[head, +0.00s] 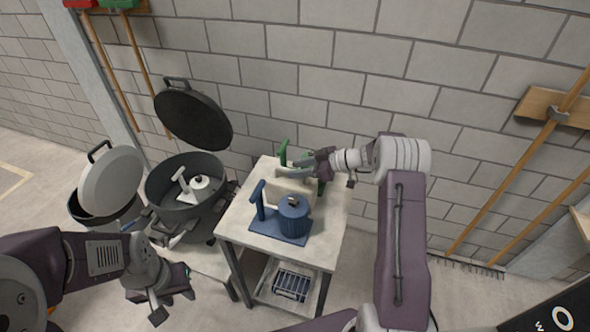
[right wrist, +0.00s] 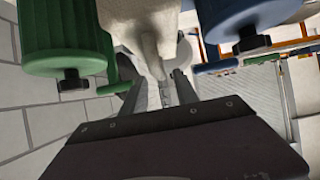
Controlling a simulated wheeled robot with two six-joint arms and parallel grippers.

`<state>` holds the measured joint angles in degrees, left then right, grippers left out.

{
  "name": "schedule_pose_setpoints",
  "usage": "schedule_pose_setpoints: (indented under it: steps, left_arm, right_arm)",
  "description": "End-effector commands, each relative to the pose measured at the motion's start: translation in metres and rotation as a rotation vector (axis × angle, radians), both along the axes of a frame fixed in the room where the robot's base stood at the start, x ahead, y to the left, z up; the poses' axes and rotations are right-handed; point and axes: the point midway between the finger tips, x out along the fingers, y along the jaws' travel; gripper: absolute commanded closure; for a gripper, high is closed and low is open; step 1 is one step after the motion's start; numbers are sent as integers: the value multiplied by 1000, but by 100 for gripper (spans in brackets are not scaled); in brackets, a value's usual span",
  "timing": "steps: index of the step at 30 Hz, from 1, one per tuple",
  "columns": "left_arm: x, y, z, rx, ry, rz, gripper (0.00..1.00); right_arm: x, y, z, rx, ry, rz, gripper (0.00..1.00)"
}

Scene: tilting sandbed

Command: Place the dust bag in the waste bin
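The beige dust bag (head: 290,191) stands on the small table between a blue and a green item. Its pale neck also shows in the right wrist view (right wrist: 143,30). My right gripper (head: 300,167) is at the bag's top, with its fingers (right wrist: 160,85) apart on either side of the neck; contact is not clear. My left gripper (head: 172,297) is open and empty, low in front of the bins. A large dark bin (head: 159,202) has its lid up and holds white items. A smaller dark bin (head: 125,212) has a tilted pale lid. Which is the waste bin is unclear.
The table (head: 232,220) carries a blue canister on a stand (head: 294,218) in front of the bag and a green one (right wrist: 65,35) behind it. A wire basket (head: 291,284) sits on the lower shelf. A block wall stands close behind.

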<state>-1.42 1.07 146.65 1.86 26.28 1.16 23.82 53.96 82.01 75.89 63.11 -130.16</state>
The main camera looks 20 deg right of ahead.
Motion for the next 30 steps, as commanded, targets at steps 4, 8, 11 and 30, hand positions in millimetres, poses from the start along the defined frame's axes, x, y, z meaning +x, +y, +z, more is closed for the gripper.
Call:
schedule_pose_setpoints:
  steps: [4, 8, 11, 30]
  left_arm:
    - [0, 0, -12, 0, 1, 0, 64]
    - [0, 0, -16, 0, 1, 0, 64]
    - [0, 0, -18, 0, 1, 0, 64]
    - [0, 0, -19, 0, 1, 0, 64]
  right_arm:
    - [-19, -31, 16, -1, -2, -6, 64]
    - [-36, -54, 32, -1, -2, -4, 64]
    - [-45, -67, 41, -1, -1, -3, 64]
    - [-112, -17, 13, -72, 479, -103, 64]
